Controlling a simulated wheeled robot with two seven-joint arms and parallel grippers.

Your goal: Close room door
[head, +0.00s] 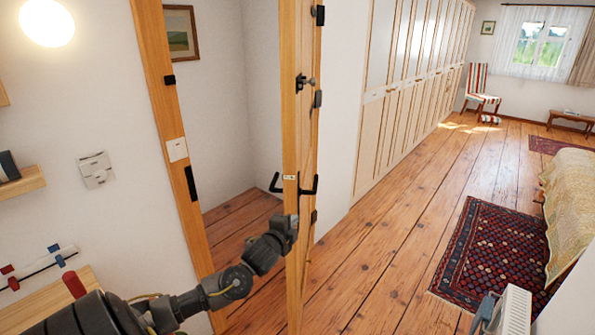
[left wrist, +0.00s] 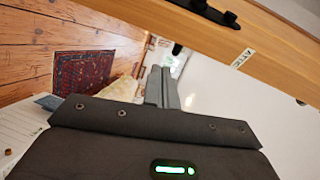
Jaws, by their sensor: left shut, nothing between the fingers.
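The room door (head: 292,120) is wooden and stands open, seen nearly edge-on. Its black handles (head: 309,186) stick out on both sides of the edge. The doorway's left jamb (head: 160,100) is apart from it, with a dark strike plate. My left gripper (head: 291,222) is at the door's edge, just below the handle; I cannot tell whether it touches. In the left wrist view its fingers (left wrist: 163,88) are together and empty, with the door (left wrist: 235,35) crossing above them. My right gripper is not in view.
Beyond the doorway is a small space with a plank floor (head: 235,215) and a picture (head: 181,32). Tall wardrobes (head: 400,90) line the wall right of the door. A patterned rug (head: 490,250), a bed (head: 572,205) and a white heater (head: 516,312) are at the right.

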